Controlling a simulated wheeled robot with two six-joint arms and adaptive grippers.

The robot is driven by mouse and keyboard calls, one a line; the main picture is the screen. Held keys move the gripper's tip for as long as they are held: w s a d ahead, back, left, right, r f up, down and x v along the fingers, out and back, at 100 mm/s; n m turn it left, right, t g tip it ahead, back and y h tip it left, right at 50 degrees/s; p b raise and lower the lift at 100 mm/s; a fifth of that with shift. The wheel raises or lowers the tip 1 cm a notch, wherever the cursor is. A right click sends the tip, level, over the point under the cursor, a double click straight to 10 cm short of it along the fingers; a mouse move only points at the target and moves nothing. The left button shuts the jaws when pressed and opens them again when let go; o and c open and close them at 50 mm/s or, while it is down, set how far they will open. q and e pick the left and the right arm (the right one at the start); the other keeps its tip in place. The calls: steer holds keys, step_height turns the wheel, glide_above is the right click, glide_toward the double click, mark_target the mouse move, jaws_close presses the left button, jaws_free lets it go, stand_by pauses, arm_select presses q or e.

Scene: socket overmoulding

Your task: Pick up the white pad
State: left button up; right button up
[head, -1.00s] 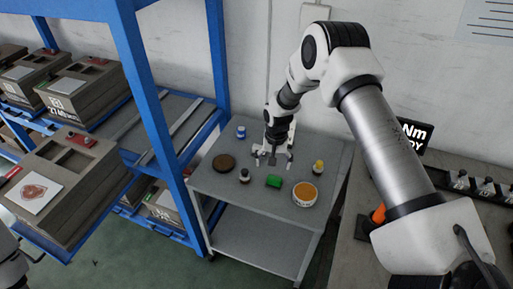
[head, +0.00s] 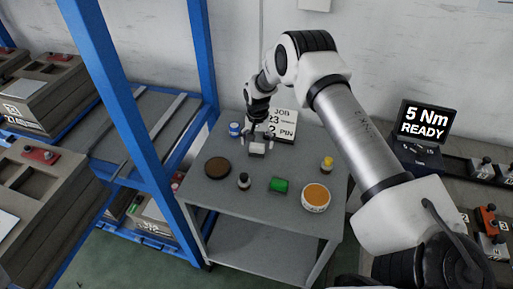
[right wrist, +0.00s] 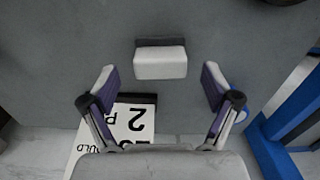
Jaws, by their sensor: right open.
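The white pad (head: 257,149) is a small white block with a dark grey strip along one side. It sits on the grey cart top near its back. In the right wrist view the pad (right wrist: 160,63) lies centred ahead of the fingers. My right gripper (right wrist: 158,78) is open, with one finger on either side of the pad's line and clear gaps to both. In the head view the right gripper (head: 257,144) points down right over the pad and partly hides it. My left gripper is out of view.
On the cart (head: 238,216) stand a brown disc (head: 217,168), a dark small jar (head: 243,181), a green block (head: 280,185), an orange-topped tub (head: 316,197), a yellow-capped bottle (head: 327,163) and a blue-white jar (head: 235,129). A job card (head: 283,122) stands behind. Blue rack posts rise on the left.

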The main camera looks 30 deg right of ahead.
mark_target(257, 145)
step_height(257, 145, down, 2)
steer(key=shift+a+f, duration=0.1)
steer(key=shift+f, duration=0.1)
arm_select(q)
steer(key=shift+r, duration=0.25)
arm_select(e)
steer(key=c, duration=1.2)
steer(key=shift+c, duration=0.2)
